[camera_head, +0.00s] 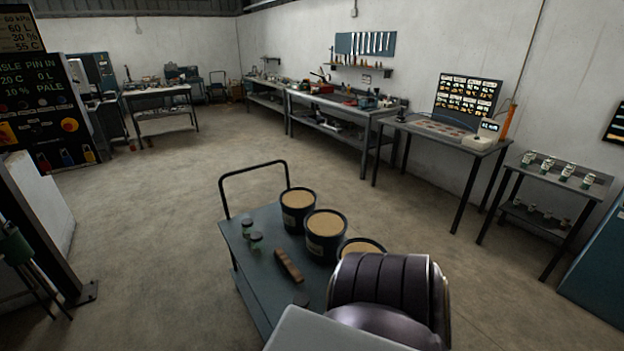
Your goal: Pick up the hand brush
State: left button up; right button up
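A brown, elongated object that looks like the hand brush (289,265) lies on the blue-grey top of a cart (262,287), near the middle of its deck. It lies at a slant, beside the dark buckets and apart from them. Its bristles cannot be made out from here. Part of my own arm, dark and rounded, covers the near right of the cart. Neither gripper shows in this view.
Dark buckets with tan contents (297,207) stand along the cart's right side. The cart has a black push handle (252,168). Workbenches (335,110) line the wall. Open floor (150,220) lies left of the cart.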

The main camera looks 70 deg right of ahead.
aim_at(286, 264)
jog(key=z, duration=2)
jog(key=i+j+z, duration=0.5)
jog(key=j, duration=0.15)
jog(key=i+j+z, duration=0.15)
jog(key=j+z, duration=0.35)
jog(key=j, duration=0.2)
jog(key=i+j+z, duration=0.1)
jog(key=j+z, duration=0.35)
jog(key=j, duration=0.35)
jog(key=j+z, duration=0.5)
jog(key=j, duration=0.3)
jog(key=k+j+z, duration=0.2)
jog(key=j+z, duration=0.3)
jog(key=j, duration=0.3)
